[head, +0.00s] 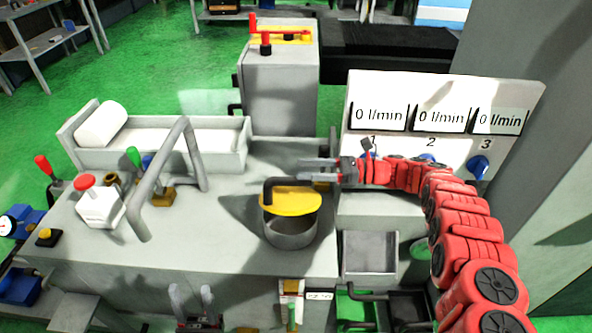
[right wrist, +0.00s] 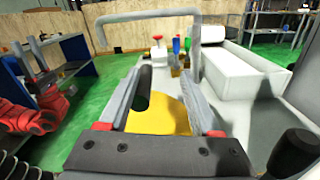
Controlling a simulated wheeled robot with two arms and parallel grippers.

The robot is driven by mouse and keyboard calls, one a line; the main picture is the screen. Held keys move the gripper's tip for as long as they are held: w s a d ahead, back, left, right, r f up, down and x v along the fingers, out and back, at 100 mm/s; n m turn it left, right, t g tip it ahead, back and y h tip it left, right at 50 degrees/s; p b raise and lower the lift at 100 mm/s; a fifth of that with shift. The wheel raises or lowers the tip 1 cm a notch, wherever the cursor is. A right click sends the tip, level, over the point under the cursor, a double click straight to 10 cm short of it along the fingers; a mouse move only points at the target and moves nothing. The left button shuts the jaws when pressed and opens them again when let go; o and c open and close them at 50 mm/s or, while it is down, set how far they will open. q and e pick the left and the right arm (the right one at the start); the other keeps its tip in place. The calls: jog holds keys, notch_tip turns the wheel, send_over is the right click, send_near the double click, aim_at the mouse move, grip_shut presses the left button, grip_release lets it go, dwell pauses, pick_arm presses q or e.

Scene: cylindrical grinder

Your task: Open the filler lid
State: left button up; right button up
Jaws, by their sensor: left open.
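The filler lid (head: 291,203) is a yellow disc with a black bar handle (head: 268,190), on top of a grey round filler neck (head: 290,236). My right gripper (head: 306,170) is open just behind and to the right of the handle. In the right wrist view the handle (right wrist: 143,88) shows close to the left finger of my right gripper (right wrist: 165,98), with the yellow lid (right wrist: 162,115) below. My left gripper (head: 192,293) is open and empty at the bottom, in front of the machine.
A bent grey pipe (head: 160,182) stands left of the filler. A white trough (head: 200,141) with a roll lies behind. A flow panel (head: 440,110) with blue knobs stands at the right, and an empty grey tray (head: 370,252) sits right of the filler.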

jog(key=d+b, duration=0.4)
jog(key=d, duration=0.4)
jog(key=shift+s+d, duration=0.3)
jog(key=shift+s, duration=0.1)
jog(key=shift+f, duration=0.1)
